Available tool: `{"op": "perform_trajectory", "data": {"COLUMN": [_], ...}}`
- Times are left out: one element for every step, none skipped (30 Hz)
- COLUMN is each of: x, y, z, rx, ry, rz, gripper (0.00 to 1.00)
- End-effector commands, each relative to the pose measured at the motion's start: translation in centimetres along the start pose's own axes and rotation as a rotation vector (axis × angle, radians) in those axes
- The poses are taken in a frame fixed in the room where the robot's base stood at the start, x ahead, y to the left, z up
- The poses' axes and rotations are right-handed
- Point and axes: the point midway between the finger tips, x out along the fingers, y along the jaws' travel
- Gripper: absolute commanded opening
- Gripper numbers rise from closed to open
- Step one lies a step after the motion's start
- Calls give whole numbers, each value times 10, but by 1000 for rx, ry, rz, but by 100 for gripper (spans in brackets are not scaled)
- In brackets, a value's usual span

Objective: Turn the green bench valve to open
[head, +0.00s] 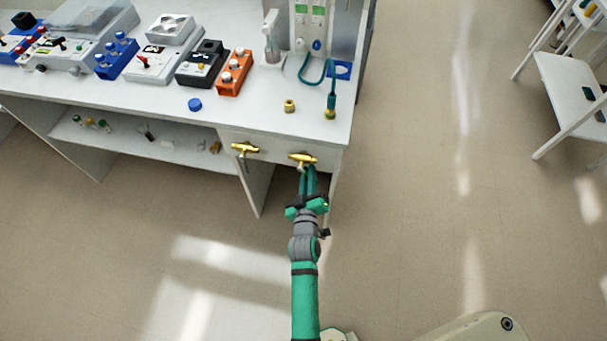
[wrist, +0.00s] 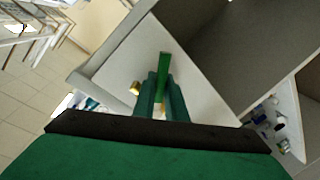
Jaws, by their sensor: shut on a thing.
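The green bench valve has a brass body (head: 304,158) on the front panel of the bench, near its right end in the head view. In the wrist view its green lever (wrist: 164,66) shows between my fingers and sticks out past their tips. My gripper (head: 306,170) reaches up to this valve from below in the head view. My gripper (wrist: 162,82) is shut on the green lever in the wrist view. The fingers hide much of the lever and of the valve body.
A second brass valve (head: 245,148) with a hanging lever sits to the left on the same panel. A blue cap (head: 195,105), a brass fitting (head: 289,106) and a teal hose (head: 331,95) are on the bench top (head: 255,117). The floor around is clear.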

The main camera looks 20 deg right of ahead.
Motion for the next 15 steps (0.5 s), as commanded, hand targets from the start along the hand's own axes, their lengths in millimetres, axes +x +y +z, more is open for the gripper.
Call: {"op": "perform_trajectory", "data": {"x": [-2,-2,-2,-2,-2,-2,-2,-2,-2,-2,-2,-2,-2,-1,-1], "y": [-5,-5,-5,-5,-5,-5,-5,-5,-5,-5,-5,-4,-4,-3,-3], "z": [0,0,-1,-1,-1,-1,-1,-1,-1,-1,-1,0,0,0,0], "rx": [0,0,0,1,1,1,1,1,1,1,1,1,1,1,1], "ry": [1,1,1,1,1,1,1,1,1,2,1,1,1,1,1], "rz": [-8,-8,-8,-8,-8,-8,-8,-8,-8,-8,-7,-7,-6,-5,-5], "gripper": [0,0,0,0,0,0,0,0,14,21,28,30,30,30,30]}}
